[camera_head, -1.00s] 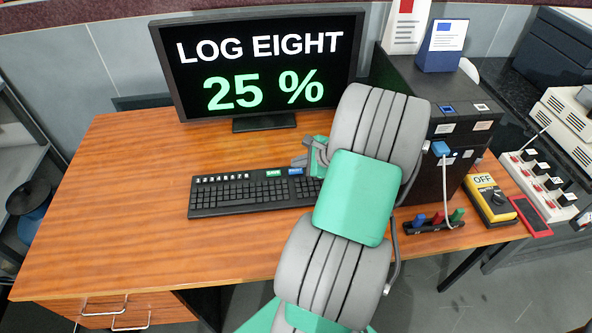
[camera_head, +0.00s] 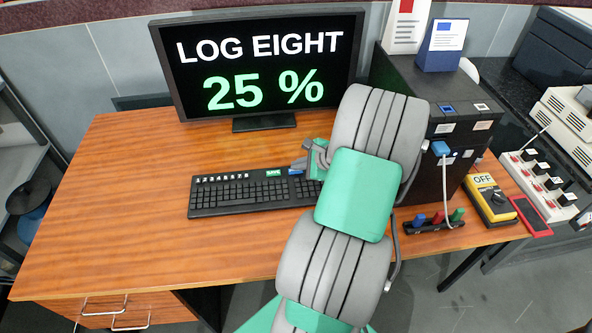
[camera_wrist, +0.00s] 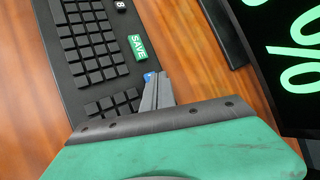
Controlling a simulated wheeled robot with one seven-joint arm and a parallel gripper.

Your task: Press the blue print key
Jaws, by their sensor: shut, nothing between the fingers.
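The black keyboard (camera_head: 235,195) lies on the wooden desk in front of the monitor. In the wrist view the keyboard (camera_wrist: 88,45) runs up the left side. My gripper (camera_wrist: 152,78) is shut and empty, its fingertips at the blue print key (camera_wrist: 148,76). Only a small blue edge of that key shows; the fingers hide the rest. I cannot tell whether they touch it or hover just above. In the head view my gripper (camera_head: 299,165) is over the keyboard's right part, and the blue key is barely visible. The green SAVE key (camera_wrist: 138,47) sits beside it.
The monitor (camera_head: 262,65) reads LOG EIGHT, 25 %. A black cabinet (camera_head: 440,110) stands right of my arm. A yellow meter marked OFF (camera_head: 490,198) and a rack with coloured plugs (camera_head: 434,221) lie at the desk's right. The left desk top is clear.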

